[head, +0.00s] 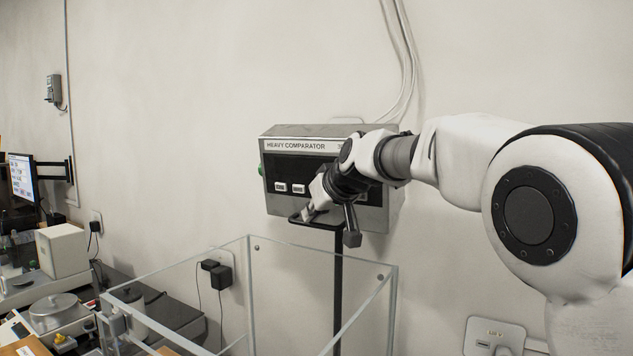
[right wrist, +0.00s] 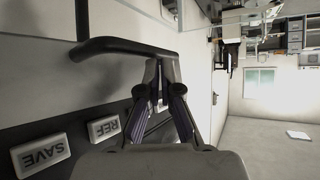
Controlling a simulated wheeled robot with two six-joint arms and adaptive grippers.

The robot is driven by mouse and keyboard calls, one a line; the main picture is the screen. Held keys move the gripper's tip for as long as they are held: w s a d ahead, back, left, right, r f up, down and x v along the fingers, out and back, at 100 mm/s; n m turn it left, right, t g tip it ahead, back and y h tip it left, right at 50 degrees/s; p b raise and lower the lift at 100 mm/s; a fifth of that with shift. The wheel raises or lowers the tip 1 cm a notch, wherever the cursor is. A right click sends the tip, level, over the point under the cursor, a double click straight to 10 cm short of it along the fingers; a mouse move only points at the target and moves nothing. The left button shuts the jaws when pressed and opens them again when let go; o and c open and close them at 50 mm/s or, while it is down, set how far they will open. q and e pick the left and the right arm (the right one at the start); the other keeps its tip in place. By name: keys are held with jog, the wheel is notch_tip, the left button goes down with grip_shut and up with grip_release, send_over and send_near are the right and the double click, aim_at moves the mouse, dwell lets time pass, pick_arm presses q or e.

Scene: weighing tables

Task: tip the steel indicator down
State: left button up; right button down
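The steel indicator (head: 330,131), a grey box with a dark front marked HEAVY COMPARATOR, stands on a black post (head: 338,285) against the wall. A black bar (head: 313,222) runs along its lower front edge. My right gripper (head: 307,214) reaches in from the right and covers part of the indicator's front. In the right wrist view its fingers (right wrist: 163,62) converge at the black bar (right wrist: 120,43) and appear closed on it near the bend; the exact contact is partly hidden. SAVE (right wrist: 40,155) and REF (right wrist: 104,129) buttons show beside the fingers. My left gripper is not in view.
A clear-walled enclosure (head: 249,300) stands in front of and below the indicator. A cluttered bench with a white box (head: 62,250) and a monitor (head: 21,176) is at the left. Cables (head: 408,60) run down the wall behind. A socket plate (head: 494,338) is at lower right.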

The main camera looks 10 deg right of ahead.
jog(key=s+a+r+p, duration=0.2)
jog(key=s+a+r, duration=0.1)
jog(key=r, duration=0.2)
jog(key=shift+s+a, duration=0.35)
jog(key=shift+f, duration=0.1)
